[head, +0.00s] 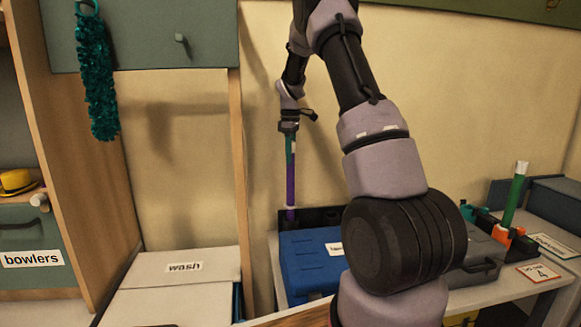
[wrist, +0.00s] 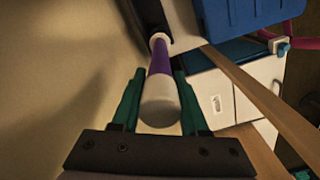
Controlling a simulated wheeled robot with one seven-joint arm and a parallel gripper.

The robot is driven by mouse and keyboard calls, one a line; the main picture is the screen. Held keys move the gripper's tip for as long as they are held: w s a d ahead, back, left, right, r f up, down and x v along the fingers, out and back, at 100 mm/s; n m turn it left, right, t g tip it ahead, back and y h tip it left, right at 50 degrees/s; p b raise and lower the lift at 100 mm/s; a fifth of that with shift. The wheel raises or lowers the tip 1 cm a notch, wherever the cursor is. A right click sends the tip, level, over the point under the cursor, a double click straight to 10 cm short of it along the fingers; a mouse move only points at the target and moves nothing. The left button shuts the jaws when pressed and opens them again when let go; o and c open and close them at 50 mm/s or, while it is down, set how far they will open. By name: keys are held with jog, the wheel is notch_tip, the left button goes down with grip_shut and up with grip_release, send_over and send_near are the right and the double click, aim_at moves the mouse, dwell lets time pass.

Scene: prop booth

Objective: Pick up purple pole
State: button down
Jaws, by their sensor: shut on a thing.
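The purple pole (head: 290,187) stands upright near the back wall, with its lower end at a dark holder (head: 320,214) behind the blue case. My gripper (head: 290,158) points down from above and is shut on the pole's upper part. In the wrist view the teal fingers of my gripper (wrist: 158,75) lie on both sides of the pole (wrist: 160,58), around its white end. I cannot tell whether the pole's lower end is still seated in the holder.
A blue case (head: 308,262) sits on the table in front of the pole. A green pole (head: 514,198) stands in an orange holder (head: 502,236) at the right. A white box marked "wash" (head: 170,285) is at the lower left. Teal tinsel (head: 97,80) hangs at the upper left.

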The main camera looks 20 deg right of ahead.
notch_tip(320, 180, up, 13)
jog(key=shift+f, duration=0.1)
dwell(0.8)
